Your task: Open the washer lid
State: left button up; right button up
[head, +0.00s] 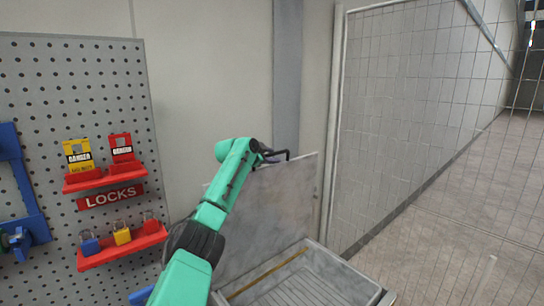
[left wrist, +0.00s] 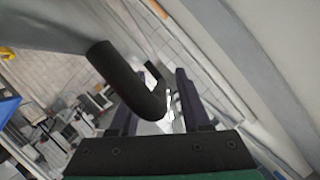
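The washer lid (head: 270,215) is a grey panel standing raised, nearly upright, at the back of the open washer basin (head: 372,290). The basin's ribbed inside shows. My left arm reaches up in front of the lid. My left gripper (head: 268,156) is at the lid's top edge, by the dark handle (head: 285,154). In the left wrist view the black tubular handle (left wrist: 128,82) runs between the two dark fingers of my left gripper (left wrist: 157,100). The fingers stand apart, with a gap at the right finger. My right gripper is out of view.
A pegboard (head: 60,85) with red lock shelves (head: 120,245) and padlocks stands at the left. A wire mesh fence (head: 420,110) is at the right of the washer. A plain wall is behind the lid. Open floor lies beyond the fence.

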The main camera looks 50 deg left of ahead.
pick_arm(q)
jog(key=shift+r, duration=0.1)
jog(key=shift+s+d+b, duration=0.1)
jog(key=shift+s+b, duration=0.15)
jog(key=shift+b, duration=0.2)
jog(key=b+v, duration=1)
jog(key=v, duration=0.4)
